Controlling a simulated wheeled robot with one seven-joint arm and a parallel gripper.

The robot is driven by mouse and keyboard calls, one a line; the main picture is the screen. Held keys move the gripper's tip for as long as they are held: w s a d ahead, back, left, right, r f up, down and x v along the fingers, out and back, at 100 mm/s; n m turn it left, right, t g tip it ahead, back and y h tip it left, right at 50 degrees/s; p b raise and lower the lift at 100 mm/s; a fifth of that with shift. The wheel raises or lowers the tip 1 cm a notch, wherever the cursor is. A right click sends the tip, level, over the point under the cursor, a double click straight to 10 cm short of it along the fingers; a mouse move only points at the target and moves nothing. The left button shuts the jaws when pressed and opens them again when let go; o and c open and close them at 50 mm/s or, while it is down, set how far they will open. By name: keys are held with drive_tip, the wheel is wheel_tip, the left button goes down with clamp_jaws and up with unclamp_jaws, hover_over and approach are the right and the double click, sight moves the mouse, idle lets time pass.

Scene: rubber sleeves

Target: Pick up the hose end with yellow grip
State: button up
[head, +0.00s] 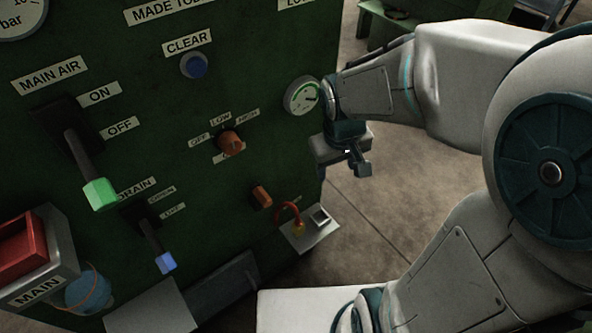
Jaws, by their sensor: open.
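A short curved red-orange hose (289,209) comes out of the lower right of the green machine panel. Its yellow grip end (299,228) is small and sits at a light grey plate (322,232); whether it rests on the plate or is plugged into something I cannot tell. My gripper (350,160) is open and empty, above and to the right of the hose end, beside the panel's right edge. The fingertips are small and partly hidden by the gripper body.
The green panel (130,230) fills the left, with a green-tipped lever (98,193), a blue-tipped lever (165,262), an orange knob (231,143), an orange piece (262,196) and a gauge (302,96) near my gripper. Open floor (390,170) lies right of the panel.

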sight(299, 222)
drive_tip(key=w+a+f+n+b, duration=0.1)
drive_tip(key=f+b, duration=0.3)
drive_tip(key=f, duration=0.6)
drive_tip(key=w+a+f+n+g+b, duration=0.1)
drive_tip(key=a+f+b, duration=0.3)
drive_tip(key=f, duration=0.6)
drive_tip(key=w+a+f+n+b, duration=0.2)
drive_tip(key=f+b, duration=0.3)
drive_tip(key=f, duration=0.5)
drive_tip(key=shift+w+a+f+y, duration=0.25)
drive_tip(key=shift+w+f+y, duration=0.05)
drive_tip(key=shift+w+f, duration=0.05)
drive_tip(key=f+b, duration=0.1)
drive_tip(key=f, duration=0.2)
drive_tip(key=f+b, duration=0.1)
drive_tip(key=f, duration=0.1)
drive_tip(key=shift+s+a+f+b, duration=0.15)
drive_tip(key=shift+s+f+b, duration=0.1)
drive_tip(key=shift+f+b, duration=0.1)
drive_tip(key=shift+r, duration=0.1)
drive_tip(key=c, duration=1.1)
